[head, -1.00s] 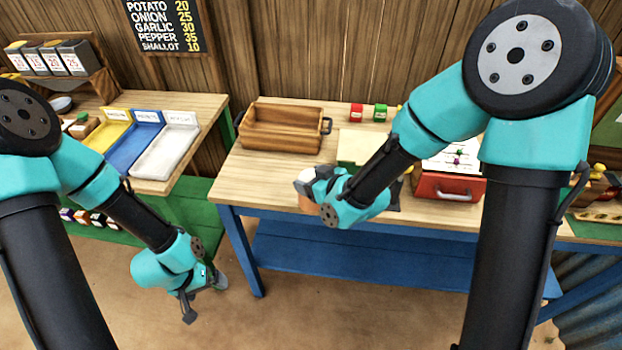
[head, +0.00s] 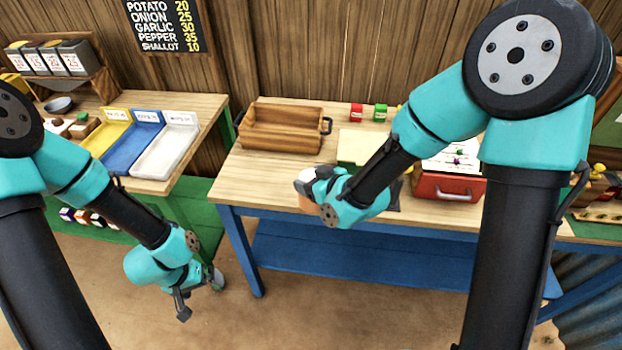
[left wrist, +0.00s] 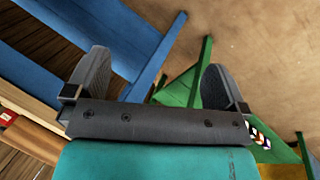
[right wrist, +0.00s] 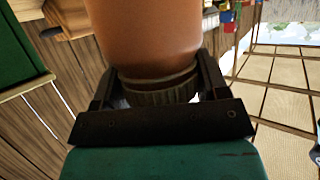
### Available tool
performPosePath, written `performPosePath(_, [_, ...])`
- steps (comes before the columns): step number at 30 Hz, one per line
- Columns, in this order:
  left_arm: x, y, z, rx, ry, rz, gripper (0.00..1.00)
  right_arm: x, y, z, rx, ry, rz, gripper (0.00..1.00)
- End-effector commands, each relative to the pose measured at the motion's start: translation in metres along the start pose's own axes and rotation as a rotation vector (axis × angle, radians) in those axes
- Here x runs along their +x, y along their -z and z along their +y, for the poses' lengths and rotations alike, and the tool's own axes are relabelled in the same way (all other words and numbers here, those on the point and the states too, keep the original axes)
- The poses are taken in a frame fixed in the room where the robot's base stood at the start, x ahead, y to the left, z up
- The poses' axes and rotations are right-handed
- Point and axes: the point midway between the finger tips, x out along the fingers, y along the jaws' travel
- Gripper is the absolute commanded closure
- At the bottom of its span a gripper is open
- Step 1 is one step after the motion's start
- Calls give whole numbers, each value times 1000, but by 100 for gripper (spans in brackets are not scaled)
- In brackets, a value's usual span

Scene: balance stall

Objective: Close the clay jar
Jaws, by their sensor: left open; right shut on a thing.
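The orange-brown clay jar (right wrist: 150,35) fills the top of the right wrist view. A ribbed brown lid (right wrist: 160,94) sits at its end, between the fingers of my right gripper (right wrist: 158,88), which is shut on it. In the head view my right gripper (head: 304,187) is over the front of the middle table, and only a small orange part of the jar (head: 306,205) shows beside it. I cannot tell how tightly lid and jar meet. My left gripper (head: 201,295) is open and empty, low in front of the tables; it also shows in the left wrist view (left wrist: 156,82).
A wooden tray (head: 283,148) stands at the back left of the middle table (head: 250,178). A red box with a handle (head: 448,190) is on its right. Yellow, blue and white trays (head: 165,155) lie on the left table. Floor around the left gripper is clear.

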Motion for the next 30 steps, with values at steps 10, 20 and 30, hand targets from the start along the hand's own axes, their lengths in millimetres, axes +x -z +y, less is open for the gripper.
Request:
performPosePath(10, [64,1,0,1,1,-5,0,0,0,0,0,0,1,99])
performPosePath(20, [105,-2,1,0,-6,0,0,0,0,0,0,0,1,99])
performPosePath(30, [107,-2,1,-1,-7,1,0,0,1,0,-1,0,3,99])
